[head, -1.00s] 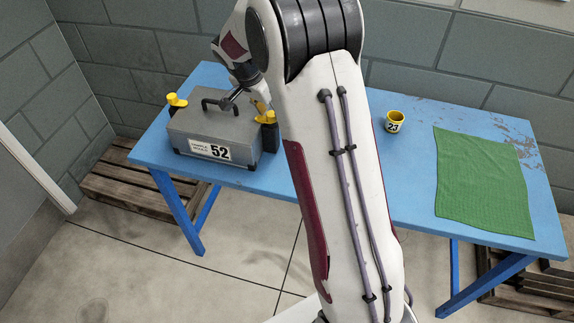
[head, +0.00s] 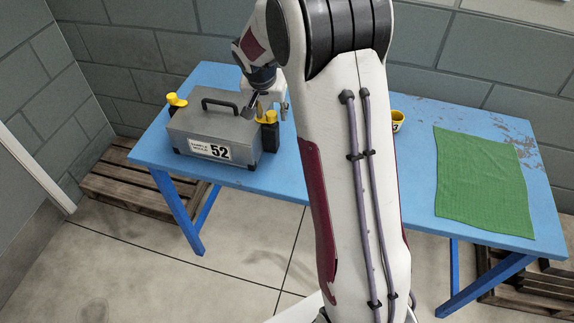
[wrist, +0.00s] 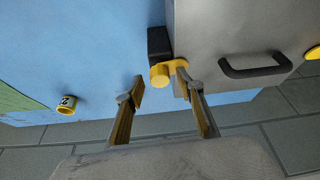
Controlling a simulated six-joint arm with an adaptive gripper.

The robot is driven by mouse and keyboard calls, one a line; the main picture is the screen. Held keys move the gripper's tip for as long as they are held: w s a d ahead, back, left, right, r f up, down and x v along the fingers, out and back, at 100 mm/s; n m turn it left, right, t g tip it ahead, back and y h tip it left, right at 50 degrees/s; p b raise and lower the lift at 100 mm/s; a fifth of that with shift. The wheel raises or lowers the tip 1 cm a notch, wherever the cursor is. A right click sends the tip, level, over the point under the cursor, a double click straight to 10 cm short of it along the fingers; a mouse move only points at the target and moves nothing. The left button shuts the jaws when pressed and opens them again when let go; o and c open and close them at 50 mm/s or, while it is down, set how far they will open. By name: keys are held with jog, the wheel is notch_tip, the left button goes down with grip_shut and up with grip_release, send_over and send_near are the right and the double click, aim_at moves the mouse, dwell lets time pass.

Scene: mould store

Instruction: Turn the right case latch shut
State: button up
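The grey case (head: 195,127) stands on the blue table, with a "52" label on its front and a dark handle (head: 221,104) on top. Its right latch (head: 268,117) is yellow and sits on a black block at the case's right side; it also shows in the wrist view (wrist: 160,76). My gripper (wrist: 160,84) is open and empty. In the wrist view the latch knob appears between the fingertips, with one finger close to the latch's case-side end; contact cannot be told. In the head view my gripper (head: 269,106) is just above this latch, partly hiding it.
The yellow left latch (head: 176,100) is at the case's other side. A yellow cup (head: 398,118), partly hidden by my arm, and a green cloth (head: 485,180) lie to the right on the table (head: 420,215). A wall stands behind.

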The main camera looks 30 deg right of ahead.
jog(key=shift+s+n+t+y, duration=0.1)
jog(key=shift+n+t+y, duration=0.45)
jog(key=shift+n, duration=1.55)
jog(key=shift+d+n+y, duration=0.2)
jog(key=shift+n+y, duration=0.65)
jog(key=shift+n, duration=1.05)
jog(key=v, duration=0.7)
jog(key=s+a+r, duration=0.1)
jog(key=s+a, duration=0.2)
jog(key=s, duration=0.5)
jog(key=s+a+r+m+g, duration=0.1)
jog(key=s+a, duration=0.3)
jog(key=s, duration=0.4)
jog(key=s+a+r, duration=0.3)
jog(key=s, duration=0.5)
jog(key=shift+a+m+g, duration=0.35)
jog(key=shift+a+m, duration=0.05)
jog(key=shift+s+r, duration=0.1)
jog(key=shift+r, duration=0.05)
jog(key=shift+d, duration=0.1)
